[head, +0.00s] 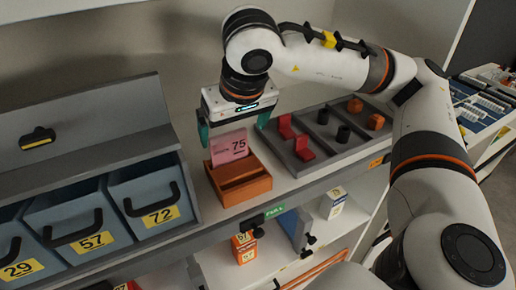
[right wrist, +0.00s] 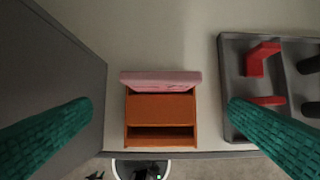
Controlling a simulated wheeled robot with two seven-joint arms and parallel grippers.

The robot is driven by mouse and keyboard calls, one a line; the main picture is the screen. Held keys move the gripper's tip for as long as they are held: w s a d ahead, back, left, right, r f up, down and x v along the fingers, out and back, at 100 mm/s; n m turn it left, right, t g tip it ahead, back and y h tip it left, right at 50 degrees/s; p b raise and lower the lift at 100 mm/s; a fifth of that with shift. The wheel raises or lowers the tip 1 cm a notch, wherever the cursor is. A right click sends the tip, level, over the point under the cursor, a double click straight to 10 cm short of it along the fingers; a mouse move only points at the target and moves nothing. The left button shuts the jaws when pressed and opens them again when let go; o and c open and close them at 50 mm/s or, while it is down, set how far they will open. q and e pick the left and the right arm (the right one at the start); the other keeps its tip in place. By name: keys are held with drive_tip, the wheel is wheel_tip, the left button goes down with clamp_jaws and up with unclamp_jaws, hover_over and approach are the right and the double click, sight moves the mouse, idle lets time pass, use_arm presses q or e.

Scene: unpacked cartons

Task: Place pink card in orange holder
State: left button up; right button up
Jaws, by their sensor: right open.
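The pink card (head: 229,147), marked 75, stands upright in the rear of the orange holder (head: 242,190) on the shelf top. In the right wrist view the card (right wrist: 160,77) shows as a narrow pink strip along the far edge of the holder (right wrist: 160,107). My right gripper (head: 233,136) is above and behind the holder. Its two green fingers (right wrist: 159,120) are spread wide, one to each side of the holder, apart from the card and holding nothing. The front slot of the holder is empty. My left gripper is in neither view.
A grey tray (head: 284,163) with red, black and orange pieces lies right of the holder. Blue-grey bins (head: 150,188) numbered 29, 57 and 72 stand to the left. Small boxes (head: 333,201) sit on the shelf below. The shelf's front edge is close to the holder.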

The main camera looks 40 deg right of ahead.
drive_tip(key=s+a+b, duration=0.2)
drive_tip(key=s, duration=0.7)
drive_tip(key=shift+s+b, duration=0.3)
drive_tip(key=shift+b, duration=0.1)
drive_tip(key=shift+a, duration=0.15)
